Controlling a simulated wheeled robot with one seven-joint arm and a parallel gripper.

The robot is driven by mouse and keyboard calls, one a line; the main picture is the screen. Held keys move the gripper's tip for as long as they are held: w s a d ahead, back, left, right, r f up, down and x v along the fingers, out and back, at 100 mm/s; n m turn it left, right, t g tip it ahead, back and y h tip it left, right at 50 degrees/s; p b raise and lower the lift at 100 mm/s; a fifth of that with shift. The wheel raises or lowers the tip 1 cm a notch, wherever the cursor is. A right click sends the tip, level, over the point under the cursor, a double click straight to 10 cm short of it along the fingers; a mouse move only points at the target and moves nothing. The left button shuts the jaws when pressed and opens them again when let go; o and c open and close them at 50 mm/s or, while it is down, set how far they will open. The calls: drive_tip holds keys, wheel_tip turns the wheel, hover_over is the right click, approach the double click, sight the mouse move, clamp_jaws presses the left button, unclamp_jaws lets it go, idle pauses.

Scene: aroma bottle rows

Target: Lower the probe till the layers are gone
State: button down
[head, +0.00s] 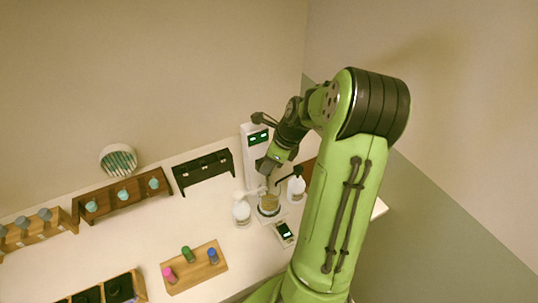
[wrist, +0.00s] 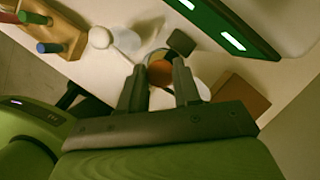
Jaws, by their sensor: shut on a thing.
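A glass beaker (head: 268,204) with amber contents stands on the white table below my gripper (head: 265,166). In the wrist view, my gripper (wrist: 160,88) points down with its two dark fingers apart around a thing, taken as the probe, which is mostly hidden. A round orange-brown surface, seemingly the beaker's contents (wrist: 160,73), shows between the fingertips. A thin line runs from the gripper toward the beaker in the head view. I cannot tell how deep it reaches, or whether layers show. A white tower (head: 254,150) with green displays stands behind.
A white pump bottle (head: 241,213) stands close left of the beaker, and a black-topped bottle (head: 296,188) close right. A small device with a screen (head: 284,233) lies in front. Wooden racks of bottles (head: 124,196) and a board with coloured vials (head: 195,268) are to the left.

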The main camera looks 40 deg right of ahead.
drive_tip(key=shift+f, duration=0.85)
drive_tip(key=shift+r, duration=0.1)
drive_tip(key=c, duration=0.8)
unclamp_jaws()
